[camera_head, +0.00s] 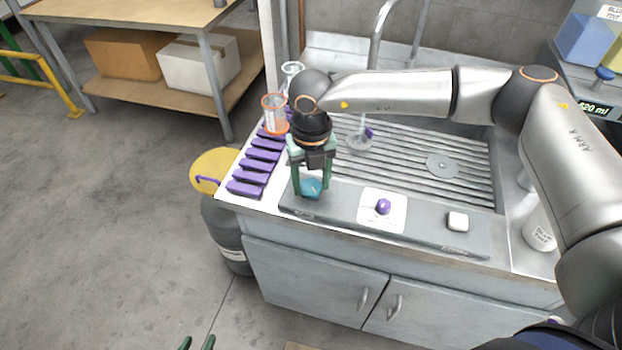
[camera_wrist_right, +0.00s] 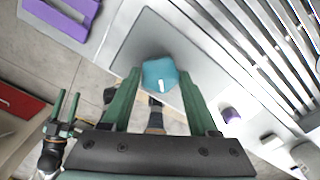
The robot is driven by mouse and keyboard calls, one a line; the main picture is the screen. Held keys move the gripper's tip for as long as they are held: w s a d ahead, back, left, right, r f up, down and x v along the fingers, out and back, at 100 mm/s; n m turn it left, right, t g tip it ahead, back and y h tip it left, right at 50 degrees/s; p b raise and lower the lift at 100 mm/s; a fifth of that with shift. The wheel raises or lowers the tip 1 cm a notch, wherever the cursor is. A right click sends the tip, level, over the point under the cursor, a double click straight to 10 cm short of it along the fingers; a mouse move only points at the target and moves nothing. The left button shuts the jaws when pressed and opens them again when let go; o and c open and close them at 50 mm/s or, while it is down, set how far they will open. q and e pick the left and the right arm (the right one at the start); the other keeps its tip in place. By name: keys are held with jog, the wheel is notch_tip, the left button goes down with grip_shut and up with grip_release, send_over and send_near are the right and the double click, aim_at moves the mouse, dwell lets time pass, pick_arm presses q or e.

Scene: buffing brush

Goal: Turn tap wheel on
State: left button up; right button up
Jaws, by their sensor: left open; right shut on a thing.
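The teal tap wheel (camera_head: 311,186) sits at the left end of the grey panel along the sink's front edge. My right gripper (camera_head: 312,194) points down over it, its green fingers shut on the wheel. In the right wrist view the wheel (camera_wrist_right: 158,72) shows as a rounded teal shape with a small white mark, between the fingertips (camera_wrist_right: 160,86). The faucet (camera_head: 376,40) rises at the back of the sink; its outlet is hard to make out. My left gripper (camera_head: 198,343) shows only its fingertips at the bottom edge, apart and empty.
A purple knob (camera_head: 383,206) on a white plate and a white button (camera_head: 457,221) sit right of the wheel. Several purple blocks (camera_head: 254,167) and an orange-rimmed beaker (camera_head: 274,114) stand on the left. The ribbed sink (camera_head: 420,140) lies behind; a white bottle (camera_head: 540,236) stands right.

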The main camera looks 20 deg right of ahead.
jog(key=shift+f+n+b, duration=0.15)
jog(key=shift+n+b, duration=1.75)
jog(key=shift+n, duration=0.2)
jog(key=n+b, duration=0.2)
jog(key=n, duration=0.1)
jog(key=shift+n+b, duration=0.5)
jog(key=shift+n, duration=0.3)
jog(key=shift+r, duration=0.2)
jog(key=o, duration=1.4)
jog(key=shift+c, duration=0.2)
